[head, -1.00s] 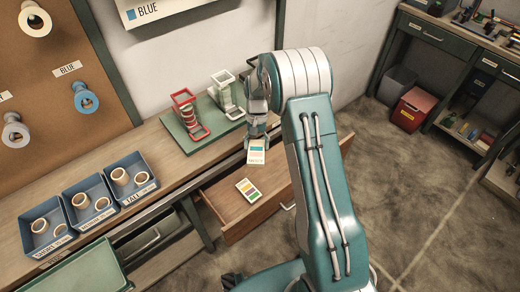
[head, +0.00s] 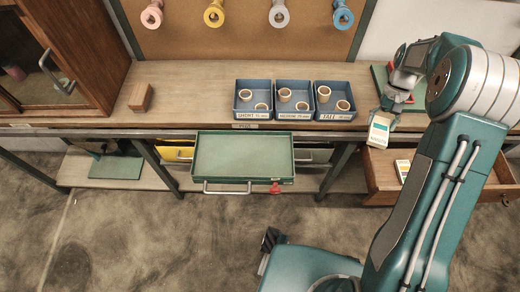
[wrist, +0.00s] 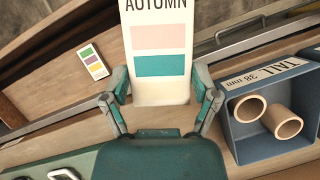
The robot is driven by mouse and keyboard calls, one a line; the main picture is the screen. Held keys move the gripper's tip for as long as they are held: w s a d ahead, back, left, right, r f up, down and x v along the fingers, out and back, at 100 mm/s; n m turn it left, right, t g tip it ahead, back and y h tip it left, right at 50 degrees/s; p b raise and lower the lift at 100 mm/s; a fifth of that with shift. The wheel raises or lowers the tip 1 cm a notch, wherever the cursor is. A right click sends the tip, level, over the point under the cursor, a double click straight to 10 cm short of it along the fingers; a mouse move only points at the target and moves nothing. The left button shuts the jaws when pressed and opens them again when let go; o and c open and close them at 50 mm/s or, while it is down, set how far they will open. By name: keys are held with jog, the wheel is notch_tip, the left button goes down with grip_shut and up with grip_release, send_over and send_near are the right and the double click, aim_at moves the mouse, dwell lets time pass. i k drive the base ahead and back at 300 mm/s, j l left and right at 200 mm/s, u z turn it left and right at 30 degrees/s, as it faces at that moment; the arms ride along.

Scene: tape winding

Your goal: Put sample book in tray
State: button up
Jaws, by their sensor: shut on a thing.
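My gripper (head: 387,109) is shut on a white sample book (head: 379,133) at the right, held in the air near the open wooden drawer. In the wrist view the sample book (wrist: 160,50) reads AUTUMN and has a pink and a teal band; the fingers (wrist: 162,92) grip its lower end from both sides. A green tray (head: 243,158) with a metal handle sticks out below the bench edge in the middle. The tray's floor is bare.
Another colour card (head: 402,170) lies in the open wooden drawer (head: 382,178); it also shows in the wrist view (wrist: 92,61). Blue bins (head: 334,101) with wooden rings stand on the bench above the tray. A wooden block (head: 141,97) sits left on the bench.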

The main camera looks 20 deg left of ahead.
aim_at(276, 155)
jog(key=k+j, duration=0.15)
jog(key=j, duration=0.25)
jog(key=k+j, duration=0.15)
jog(key=j, duration=0.25)
jog(key=k+j, duration=0.15)
jog(key=j, duration=0.25)
jog(key=k+j, duration=0.15)
jog(key=j, duration=0.25)
jog(key=i+j, duration=0.35)
jog(key=j, duration=0.15)
